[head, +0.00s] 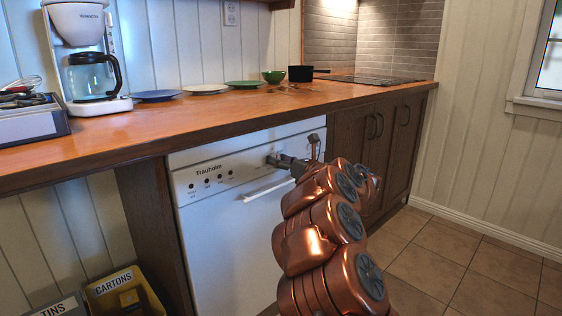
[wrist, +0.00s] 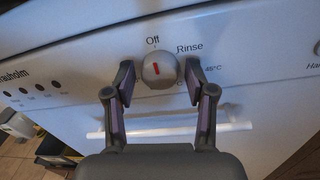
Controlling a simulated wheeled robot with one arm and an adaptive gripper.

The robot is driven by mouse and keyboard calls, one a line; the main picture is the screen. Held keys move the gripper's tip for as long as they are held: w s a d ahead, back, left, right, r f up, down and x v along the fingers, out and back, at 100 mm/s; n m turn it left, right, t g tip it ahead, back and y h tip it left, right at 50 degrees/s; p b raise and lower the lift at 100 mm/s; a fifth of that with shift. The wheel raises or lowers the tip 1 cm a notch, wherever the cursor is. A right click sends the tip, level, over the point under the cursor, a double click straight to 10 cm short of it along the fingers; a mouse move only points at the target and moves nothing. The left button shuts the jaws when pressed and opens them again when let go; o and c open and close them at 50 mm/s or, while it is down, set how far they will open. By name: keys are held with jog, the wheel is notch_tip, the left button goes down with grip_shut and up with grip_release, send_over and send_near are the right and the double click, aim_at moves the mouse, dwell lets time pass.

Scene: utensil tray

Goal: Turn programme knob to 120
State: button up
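The programme knob (wrist: 160,70) is a round pale grey dial with a short red mark, on the white dishwasher's front panel (head: 228,163). The mark stands nearly upright, toward the "Off" label. "Rinse" and "45°C" are printed to its right; other labels are hidden by the right finger, and I cannot read a 120. My gripper (wrist: 160,74) is open, with one finger on each side of the knob and a small gap showing at each side. In the head view my gripper (head: 276,160) is at the panel and hides the knob.
The dishwasher's door handle (head: 268,187) lies just below my gripper. The wooden counter (head: 200,120) overhangs above, carrying a coffee maker (head: 88,60), plates, a green bowl (head: 274,76) and a black pan (head: 300,73). Bins (head: 120,285) stand at lower left. Tiled floor is clear at right.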

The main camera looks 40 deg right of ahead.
jog(key=c, duration=0.8)
jog(key=shift+d, duration=0.15)
jog(key=shift+c, duration=0.2)
jog(key=shift+m, duration=0.3)
